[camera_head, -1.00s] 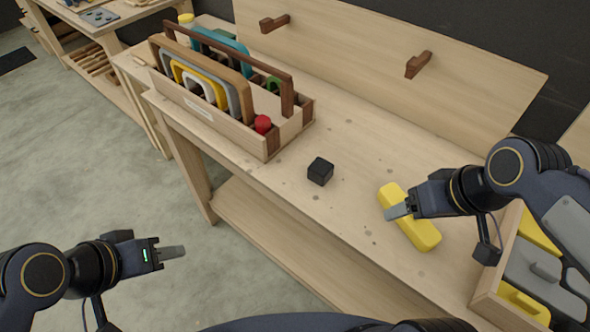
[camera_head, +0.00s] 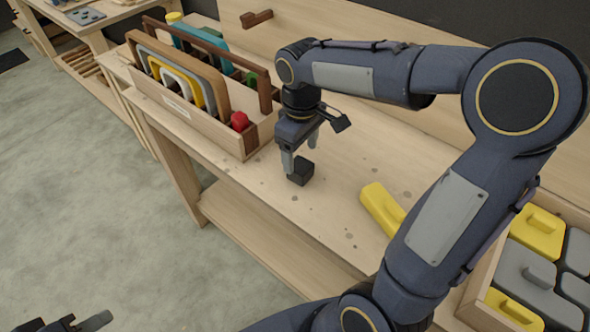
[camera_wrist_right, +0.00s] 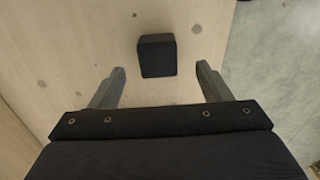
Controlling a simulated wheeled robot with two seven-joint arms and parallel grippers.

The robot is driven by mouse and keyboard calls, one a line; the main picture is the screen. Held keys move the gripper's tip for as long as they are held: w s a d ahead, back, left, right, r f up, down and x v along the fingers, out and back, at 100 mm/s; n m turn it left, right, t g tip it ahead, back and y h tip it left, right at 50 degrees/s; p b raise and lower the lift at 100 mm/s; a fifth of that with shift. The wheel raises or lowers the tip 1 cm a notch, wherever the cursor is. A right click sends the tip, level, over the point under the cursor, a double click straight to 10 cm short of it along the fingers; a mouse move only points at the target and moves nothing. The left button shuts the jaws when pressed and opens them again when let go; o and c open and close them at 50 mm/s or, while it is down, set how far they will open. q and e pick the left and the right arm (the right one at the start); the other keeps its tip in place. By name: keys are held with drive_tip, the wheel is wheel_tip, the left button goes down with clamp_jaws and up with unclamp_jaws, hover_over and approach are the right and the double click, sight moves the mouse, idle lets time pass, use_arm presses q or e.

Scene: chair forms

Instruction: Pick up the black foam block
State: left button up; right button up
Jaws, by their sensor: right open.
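The black foam block (camera_head: 300,172) is a small dark cube on the wooden workbench, near its front edge. In the right wrist view the block (camera_wrist_right: 157,56) lies on the bare bench top, ahead of and between the two fingers. My right gripper (camera_head: 299,150) points down over the block and is open and empty. In the right wrist view its fingers (camera_wrist_right: 163,77) are spread wider than the block, apart from it. My left gripper (camera_head: 90,322) shows only partly at the lower left edge, off the bench; its opening cannot be made out.
A wooden tote (camera_head: 195,112) with several coloured forms and a red knob stands left of the block. A yellow block (camera_head: 381,207) lies to the right, partly behind my right arm. A tray (camera_head: 482,283) of yellow and grey pieces is at the far right.

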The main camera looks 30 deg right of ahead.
sight(300, 164)
wheel_tip(300, 164, down, 6)
drive_tip(key=shift+w+d+r, duration=0.1)
drive_tip(key=shift+w+r, duration=0.05)
drive_tip(key=c, duration=1)
drive_tip(key=shift+c, duration=0.2)
drive_tip(key=shift+r, duration=0.1)
